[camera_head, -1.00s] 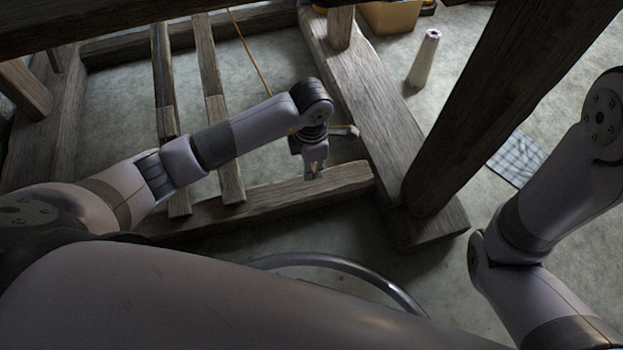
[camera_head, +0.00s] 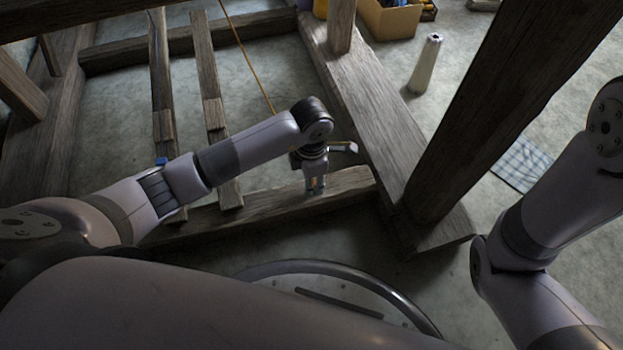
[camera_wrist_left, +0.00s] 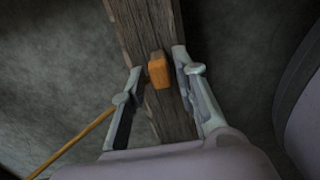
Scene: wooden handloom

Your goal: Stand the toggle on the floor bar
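The toggle, a small orange block with a browner end (camera_wrist_left: 158,72), is on the wooden floor bar (camera_wrist_left: 148,22) in the left wrist view, between the fingers of my left gripper (camera_wrist_left: 163,90). The gripper is open, with a visible gap on each side of the block. In the head view my left gripper (camera_head: 316,187) points down at the floor bar (camera_head: 260,203), near its right end. The toggle is too small to make out there. My right arm shows at the right, but its gripper is out of view.
A yellow cord (camera_head: 247,55) runs down behind my left arm; a cord also shows in the wrist view (camera_wrist_left: 75,143). Two treadles (camera_head: 208,75) cross toward the bar. A thick side beam (camera_head: 375,110) and a slanting dark post (camera_head: 480,120) stand to the right. A pale cone (camera_head: 426,65) is beyond.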

